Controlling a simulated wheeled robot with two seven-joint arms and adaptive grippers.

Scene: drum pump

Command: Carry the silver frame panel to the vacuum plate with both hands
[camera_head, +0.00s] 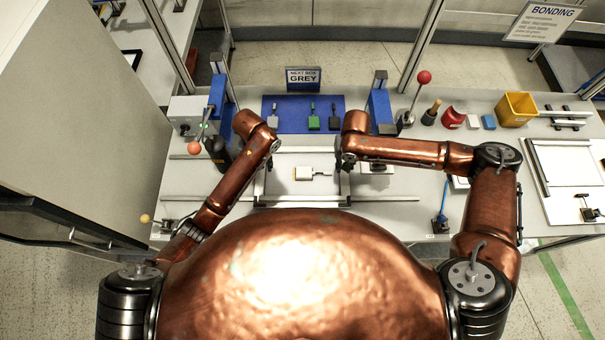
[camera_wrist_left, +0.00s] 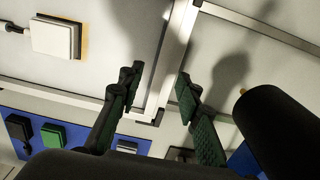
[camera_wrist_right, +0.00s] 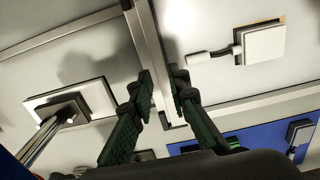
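The silver frame panel (camera_head: 300,204) lies flat on the bench in front of me, a thin metal rectangle around a pale area. My left gripper (camera_wrist_left: 159,76) is open, its fingers on either side of the frame's side bar (camera_wrist_left: 180,30), with gaps visible. My right gripper (camera_wrist_right: 161,76) has its fingers close along both sides of the opposite bar (camera_wrist_right: 146,30); I cannot tell whether they touch it. In the head view, the arms partly hide both grippers. A flat white board with metal edges (camera_head: 565,160) is at the far right; I cannot tell whether it is the vacuum plate.
A white pad tool (camera_head: 304,173) is inside the frame's outline. A blue mat (camera_head: 273,124) with several small tools lies behind. Another plate with a silver stem (camera_wrist_right: 95,97) is beside the right gripper. A yellow bin (camera_head: 517,109) and a red-knobbed lever (camera_head: 424,77) stand at back right.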

